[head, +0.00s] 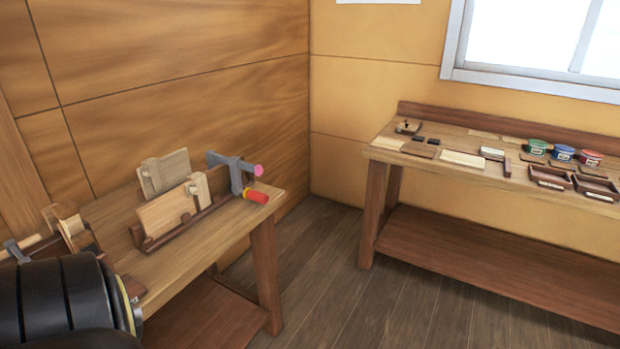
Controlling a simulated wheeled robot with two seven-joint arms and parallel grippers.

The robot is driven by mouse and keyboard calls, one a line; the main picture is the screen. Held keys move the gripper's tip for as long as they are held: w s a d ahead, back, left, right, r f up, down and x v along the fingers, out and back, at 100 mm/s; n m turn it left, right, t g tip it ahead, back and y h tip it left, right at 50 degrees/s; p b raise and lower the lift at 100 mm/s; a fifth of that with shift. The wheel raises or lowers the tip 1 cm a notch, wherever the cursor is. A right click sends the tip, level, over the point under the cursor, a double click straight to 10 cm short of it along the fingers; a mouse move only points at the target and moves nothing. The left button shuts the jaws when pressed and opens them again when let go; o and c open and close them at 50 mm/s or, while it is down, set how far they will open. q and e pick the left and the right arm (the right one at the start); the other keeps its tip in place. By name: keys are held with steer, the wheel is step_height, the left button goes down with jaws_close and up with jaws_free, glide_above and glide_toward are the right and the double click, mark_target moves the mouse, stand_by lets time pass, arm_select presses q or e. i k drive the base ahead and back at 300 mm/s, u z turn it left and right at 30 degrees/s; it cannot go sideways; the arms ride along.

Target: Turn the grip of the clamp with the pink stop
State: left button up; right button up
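A grey metal clamp (236,172) sits at the far right end of the left workbench (222,232). Its pink stop (258,170) is at the upper right of the clamp. A red grip with a yellow band (257,197) sticks out below the stop, toward the right. The clamp is beside a dark wooden rack holding light wooden boards (172,212). Neither gripper shows; only a black part of my own body is at the lower left.
Another clamp-like grey piece (17,250) and wooden parts (66,225) are on the bench at left. A second bench (440,139) stands at right with several tubs, including a green one (537,146), and trays (551,178). Wooden floor (335,270) is clear between the benches.

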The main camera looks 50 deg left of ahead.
mark_target(258, 196)
steer(key=u, duration=0.1)
steer(key=i, duration=2.05)
steer(key=u, duration=1.35)
steer(key=i, duration=1.05)
steer(key=u, duration=1.2)
